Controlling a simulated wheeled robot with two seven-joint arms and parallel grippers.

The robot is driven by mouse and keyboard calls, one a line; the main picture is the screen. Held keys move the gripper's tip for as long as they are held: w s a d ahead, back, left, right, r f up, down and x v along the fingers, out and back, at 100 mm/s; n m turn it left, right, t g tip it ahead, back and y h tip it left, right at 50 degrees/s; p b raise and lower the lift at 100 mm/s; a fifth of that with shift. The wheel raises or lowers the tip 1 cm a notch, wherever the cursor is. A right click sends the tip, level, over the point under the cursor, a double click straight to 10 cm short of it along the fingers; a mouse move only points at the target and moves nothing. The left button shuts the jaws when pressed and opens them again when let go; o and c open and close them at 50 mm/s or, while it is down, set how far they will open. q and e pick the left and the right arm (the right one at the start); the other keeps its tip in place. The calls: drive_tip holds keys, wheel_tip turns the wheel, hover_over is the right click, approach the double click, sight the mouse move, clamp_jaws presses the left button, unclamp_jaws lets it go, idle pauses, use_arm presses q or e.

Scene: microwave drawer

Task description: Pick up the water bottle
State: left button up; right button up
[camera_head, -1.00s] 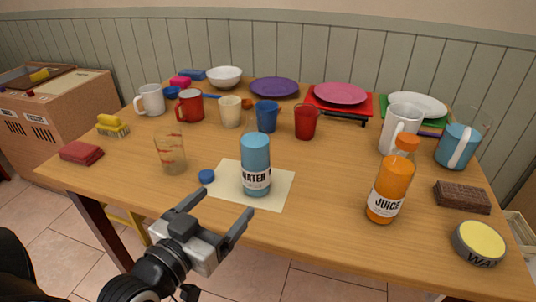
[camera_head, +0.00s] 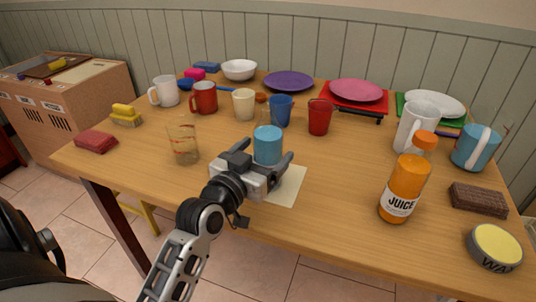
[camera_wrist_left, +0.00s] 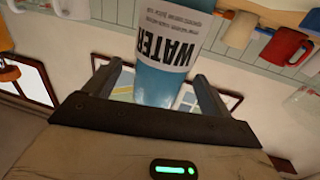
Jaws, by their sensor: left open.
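The blue water bottle (camera_head: 268,145) stands upright on a cream paper sheet (camera_head: 288,188) near the table's front edge. In the head view its lower part is hidden behind my left gripper (camera_head: 265,168). The left wrist view shows the bottle's white WATER label (camera_wrist_left: 168,42) between the two spread fingers (camera_wrist_left: 153,85). The left gripper is open around the bottle, with one finger on each side. I cannot tell whether either finger touches it. My right gripper is not in view.
An orange juice bottle (camera_head: 404,185) stands to the right. A clear glass (camera_head: 184,142) stands to the left. Behind are a red cup (camera_head: 319,117), a blue cup (camera_head: 280,110) and a cream cup (camera_head: 243,104). The table between the water and juice bottles is clear.

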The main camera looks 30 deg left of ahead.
use_arm(q)
drive_tip(key=shift+w+a+f, duration=0.1)
drive_tip(key=shift+w, duration=1.25)
drive_tip(key=c, duration=1.3)
drive_tip(key=shift+c, duration=0.3)
